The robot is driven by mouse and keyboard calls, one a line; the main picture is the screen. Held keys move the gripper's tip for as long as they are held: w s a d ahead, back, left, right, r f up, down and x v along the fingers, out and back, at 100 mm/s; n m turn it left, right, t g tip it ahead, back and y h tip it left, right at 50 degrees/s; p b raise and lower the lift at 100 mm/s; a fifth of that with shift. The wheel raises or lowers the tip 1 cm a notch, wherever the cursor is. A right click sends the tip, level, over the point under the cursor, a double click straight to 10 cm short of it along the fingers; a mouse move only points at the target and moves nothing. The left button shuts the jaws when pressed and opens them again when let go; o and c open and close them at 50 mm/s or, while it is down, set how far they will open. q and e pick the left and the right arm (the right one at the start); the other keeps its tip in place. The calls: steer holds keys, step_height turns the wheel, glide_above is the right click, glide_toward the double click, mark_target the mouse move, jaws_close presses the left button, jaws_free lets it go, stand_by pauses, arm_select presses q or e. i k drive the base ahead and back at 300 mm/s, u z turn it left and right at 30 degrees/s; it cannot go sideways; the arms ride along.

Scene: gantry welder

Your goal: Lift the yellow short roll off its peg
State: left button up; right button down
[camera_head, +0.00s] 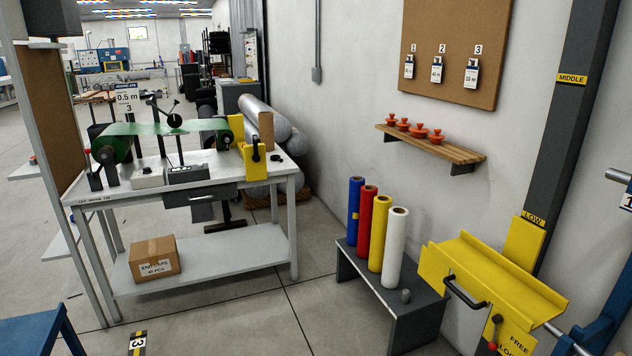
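A yellow roll (380,234) stands upright on a low dark bench (411,310) by the wall, with a brown core showing at its top. It is between a red roll (368,222) behind it on the left and a white roll (395,250) in front on the right. A blue roll (355,211) stands at the far left end of the row. The yellow roll's lower part is partly hidden by the white one, and its peg cannot be seen. A short grey peg (405,296) stands bare at the bench's near end. Neither of my grippers is in view.
A yellow trough (490,278) with a black handle is right of the bench. A worktable (185,181) with a green strip and a cardboard box (154,259) on its lower shelf stands left. A wall shelf (432,143) holds several orange knobs. The floor between is clear.

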mark_target(382, 203)
steer(key=u, duration=0.45)
steer(key=i, duration=2.35)
steer(key=z, duration=0.5)
steer(key=i, duration=1.4)
steer(key=z, duration=1.2)
